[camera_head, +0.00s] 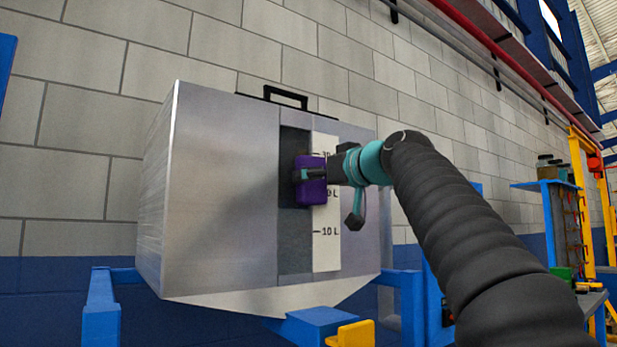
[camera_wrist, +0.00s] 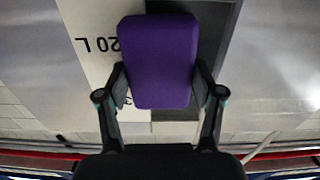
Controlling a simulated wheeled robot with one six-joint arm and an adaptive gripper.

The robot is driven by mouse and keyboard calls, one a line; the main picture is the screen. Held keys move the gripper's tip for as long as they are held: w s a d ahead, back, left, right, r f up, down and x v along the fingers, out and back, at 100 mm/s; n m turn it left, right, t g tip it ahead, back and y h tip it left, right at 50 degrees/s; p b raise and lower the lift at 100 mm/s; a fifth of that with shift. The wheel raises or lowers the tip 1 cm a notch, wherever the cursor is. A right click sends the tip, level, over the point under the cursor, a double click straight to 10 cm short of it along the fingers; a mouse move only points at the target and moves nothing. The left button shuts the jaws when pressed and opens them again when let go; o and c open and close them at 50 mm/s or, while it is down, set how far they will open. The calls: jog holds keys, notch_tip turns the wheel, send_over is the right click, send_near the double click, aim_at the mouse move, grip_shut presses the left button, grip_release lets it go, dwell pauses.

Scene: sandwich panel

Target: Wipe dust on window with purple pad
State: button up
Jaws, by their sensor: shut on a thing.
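The purple pad (camera_head: 312,190) is at the window, a dark grey upright strip (camera_head: 295,241) in the front of a metal tank (camera_head: 222,190). My gripper (camera_head: 311,175) is shut on the pad, and its fingers sit on both sides of the pad in the wrist view (camera_wrist: 160,92). The pad (camera_wrist: 158,58) covers part of the strip and part of the white scale beside it. I cannot tell whether the pad touches the surface. Dust cannot be made out clearly; the part behind the pad is hidden.
The white scale (camera_head: 326,253) with litre marks runs along the strip's right side. A black handle (camera_head: 285,97) tops the tank. Blue supports (camera_head: 101,309) and a yellow piece (camera_head: 351,335) stand below. A shelf (camera_head: 545,184) with jars is at the right.

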aim_at(280, 177)
jog(key=shift+s+a+b, duration=0.15)
jog(key=shift+s+a, duration=0.45)
jog(key=shift+a, duration=0.3)
jog(key=shift+s+a+b, duration=0.2)
jog(key=shift+s+a, duration=0.4)
jog(key=shift+a, duration=0.35)
jog(key=shift+s+a+b, duration=0.15)
jog(key=shift+s+a, duration=0.45)
jog(key=shift+a, duration=0.3)
jog(key=b+v, duration=0.2)
jog(key=v, duration=0.4)
jog(key=shift+d, duration=0.1)
jog(key=shift+b+v, duration=0.6)
jog(key=shift+v, duration=0.9)
